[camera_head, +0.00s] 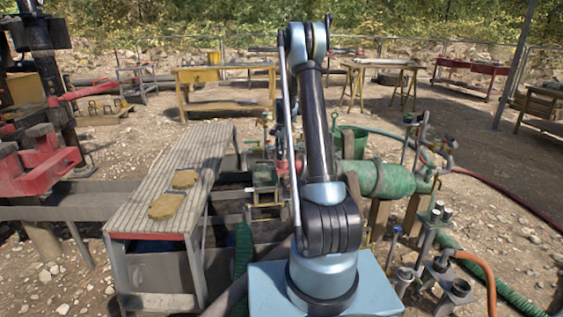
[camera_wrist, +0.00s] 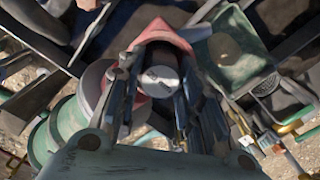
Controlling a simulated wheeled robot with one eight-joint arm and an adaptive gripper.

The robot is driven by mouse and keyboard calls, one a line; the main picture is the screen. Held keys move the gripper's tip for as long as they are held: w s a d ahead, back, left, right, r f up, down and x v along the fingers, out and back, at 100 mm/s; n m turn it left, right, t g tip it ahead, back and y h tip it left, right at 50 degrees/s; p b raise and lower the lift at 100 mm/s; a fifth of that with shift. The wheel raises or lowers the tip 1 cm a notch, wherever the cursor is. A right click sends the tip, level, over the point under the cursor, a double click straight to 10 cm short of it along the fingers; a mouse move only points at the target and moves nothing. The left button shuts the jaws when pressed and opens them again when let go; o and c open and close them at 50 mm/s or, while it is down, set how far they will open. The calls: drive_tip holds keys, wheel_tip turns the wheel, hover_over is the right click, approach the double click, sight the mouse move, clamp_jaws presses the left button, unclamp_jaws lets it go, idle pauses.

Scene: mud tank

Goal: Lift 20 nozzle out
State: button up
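In the camera_wrist view my gripper (camera_wrist: 162,92) has its two dark fingers apart, pointing into the mud tank area. A round, silver-grey end of a cylinder (camera_wrist: 160,80) shows between the fingers, framed by a red-pink piece (camera_wrist: 165,36). I cannot tell whether this cylinder is the 20 nozzle. No clear contact between fingers and cylinder can be seen. In the camera_head view my arm hides the gripper and whatever lies beneath it.
In the camera_head view a slatted walkway (camera_head: 185,160) with tan gloves (camera_head: 167,205) runs on the left. The wrist view also shows a green box (camera_wrist: 232,62) at upper right.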

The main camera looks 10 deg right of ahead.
wheel_tip(320, 180, up, 10)
idle(0.8)
